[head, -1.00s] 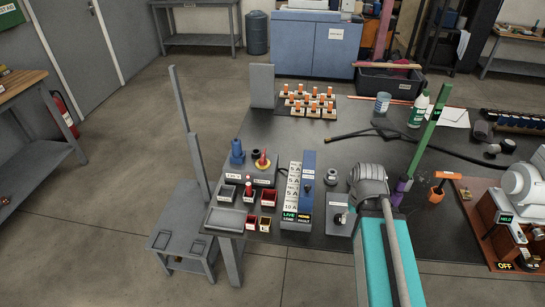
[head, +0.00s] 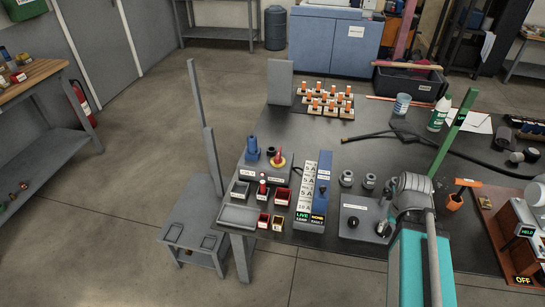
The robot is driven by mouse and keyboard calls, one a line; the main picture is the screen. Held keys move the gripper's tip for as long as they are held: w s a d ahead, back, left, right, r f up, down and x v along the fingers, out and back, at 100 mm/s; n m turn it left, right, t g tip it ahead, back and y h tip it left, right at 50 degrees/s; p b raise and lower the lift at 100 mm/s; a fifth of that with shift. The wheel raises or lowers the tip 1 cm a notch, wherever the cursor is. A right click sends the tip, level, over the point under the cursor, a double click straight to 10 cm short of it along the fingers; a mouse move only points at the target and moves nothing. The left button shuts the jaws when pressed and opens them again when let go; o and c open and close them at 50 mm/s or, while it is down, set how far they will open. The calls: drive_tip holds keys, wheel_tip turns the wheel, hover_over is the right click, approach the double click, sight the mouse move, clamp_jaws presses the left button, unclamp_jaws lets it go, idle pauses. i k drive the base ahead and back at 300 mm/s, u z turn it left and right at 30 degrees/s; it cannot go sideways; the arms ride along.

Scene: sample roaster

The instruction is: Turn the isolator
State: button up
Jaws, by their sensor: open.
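A red rotary knob on a yellow disc (head: 277,160), which looks like the isolator, sits on a dark panel at the left part of the black bench.
A grey box with a black knob (head: 353,222) is just left of my gripper. A blue-topped unit with LIVE and NONE displays (head: 310,216) stands between it and the knob. Small bins (head: 282,194) lie in front of the knob. A green post (head: 453,130) rises behind my arm.

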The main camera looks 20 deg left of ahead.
sight(278, 159)
drive_tip(key=z, duration=0.1)
drive_tip(key=i, duration=1)
drive_tip(key=u, duration=0.1)
